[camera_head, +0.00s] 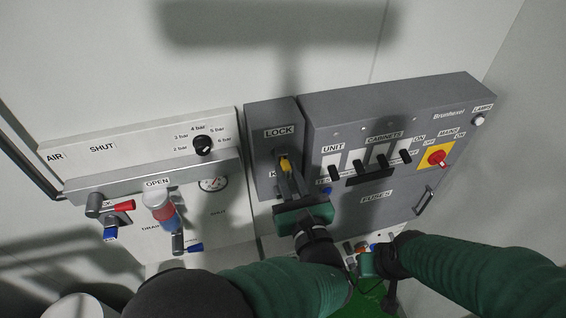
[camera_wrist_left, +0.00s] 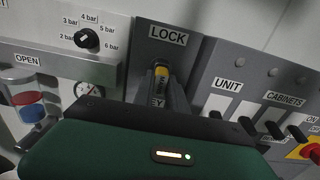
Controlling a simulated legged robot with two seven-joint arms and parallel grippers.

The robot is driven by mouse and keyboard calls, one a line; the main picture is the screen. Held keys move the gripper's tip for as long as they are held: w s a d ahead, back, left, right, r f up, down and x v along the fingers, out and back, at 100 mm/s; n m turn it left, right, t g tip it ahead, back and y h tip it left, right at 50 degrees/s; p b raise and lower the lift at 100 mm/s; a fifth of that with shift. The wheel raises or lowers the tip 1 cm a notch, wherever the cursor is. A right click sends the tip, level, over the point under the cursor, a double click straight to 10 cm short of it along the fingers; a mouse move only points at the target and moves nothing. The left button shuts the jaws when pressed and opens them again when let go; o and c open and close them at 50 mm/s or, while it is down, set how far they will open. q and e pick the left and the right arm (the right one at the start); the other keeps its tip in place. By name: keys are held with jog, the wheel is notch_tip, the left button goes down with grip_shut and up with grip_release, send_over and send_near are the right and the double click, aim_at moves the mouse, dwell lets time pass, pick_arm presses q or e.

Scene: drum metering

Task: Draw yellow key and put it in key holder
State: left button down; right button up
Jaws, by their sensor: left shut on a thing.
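The yellow key (camera_head: 285,164) is at the grey LOCK box (camera_head: 258,150), below its LOCK label. It also shows in the left wrist view (camera_wrist_left: 161,72), upright between the fingers. My left gripper (camera_head: 286,178) is shut on the key, in front of the box. In the left wrist view its fingers (camera_wrist_left: 165,92) reach up to the key. Whether the key is still seated in the lock cannot be told. The key holder itself is hidden by my gripper. My right gripper (camera_head: 365,262) is low, right of the left one, its jaws unclear.
The switch panel (camera_head: 340,125) with UNIT and CABINETS switches and a red MAINS knob (camera_head: 437,157) is to the right. The AIR panel (camera_head: 120,140), with its black knob (camera_head: 203,145), gauge (camera_head: 213,184) and red and blue valve handles, is to the left.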

aim_at(290, 175)
pick_arm(q)
jog(key=shift+s+d, duration=0.5)
jog(key=shift+s, duration=0.85)
jog(key=shift+s+d, duration=0.15)
jog(key=shift+s, duration=0.15)
jog(key=v, duration=0.4)
jog(key=shift+p, duration=0.4)
dwell(0.6)
